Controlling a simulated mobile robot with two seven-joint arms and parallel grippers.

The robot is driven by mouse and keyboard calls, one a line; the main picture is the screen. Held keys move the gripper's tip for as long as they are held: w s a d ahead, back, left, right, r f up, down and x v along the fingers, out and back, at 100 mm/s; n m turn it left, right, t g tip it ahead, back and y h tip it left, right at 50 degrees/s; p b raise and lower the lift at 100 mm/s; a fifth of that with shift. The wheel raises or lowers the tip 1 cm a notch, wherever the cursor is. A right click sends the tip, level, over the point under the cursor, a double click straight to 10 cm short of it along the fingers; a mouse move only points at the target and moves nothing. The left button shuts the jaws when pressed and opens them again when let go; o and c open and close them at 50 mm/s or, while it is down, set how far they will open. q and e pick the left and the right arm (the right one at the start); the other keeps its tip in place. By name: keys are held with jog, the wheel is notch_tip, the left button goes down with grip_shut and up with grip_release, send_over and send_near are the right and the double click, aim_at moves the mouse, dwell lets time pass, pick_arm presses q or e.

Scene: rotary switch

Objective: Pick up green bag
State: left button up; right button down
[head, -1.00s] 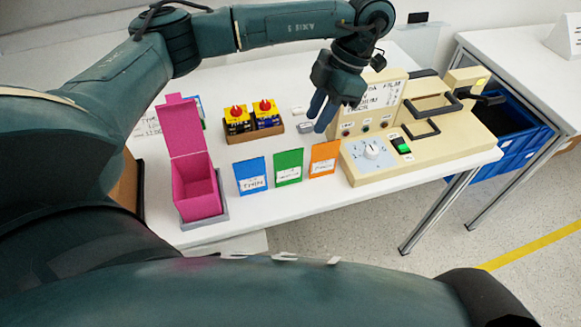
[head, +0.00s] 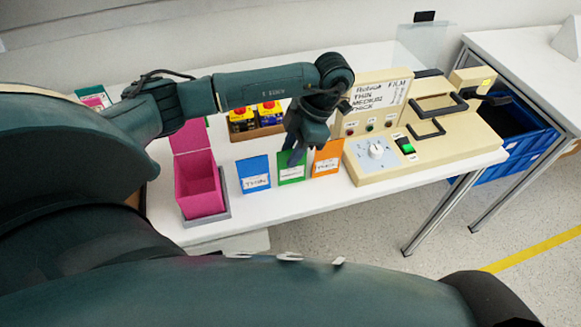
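The green bag (head: 291,174) is a flat upright packet with a white label, standing between the blue bag (head: 254,174) and the orange bag (head: 327,160) on the white table. My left gripper (head: 293,157) points down at the green bag's top edge, and its dark fingers cover part of that edge. The fingers look apart. Whether they touch the bag or straddle it cannot be told. My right gripper is out of view.
A pink open box (head: 200,194) stands to the left on a grey base. A beige machine (head: 425,140) with a rotary knob (head: 376,150) stands to the right. A holder with yellow-and-red items (head: 268,112) is behind the gripper.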

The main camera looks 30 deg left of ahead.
pick_arm(q)
jog(key=shift+f, duration=0.25)
jog(key=shift+c, duration=0.3)
grip_shut()
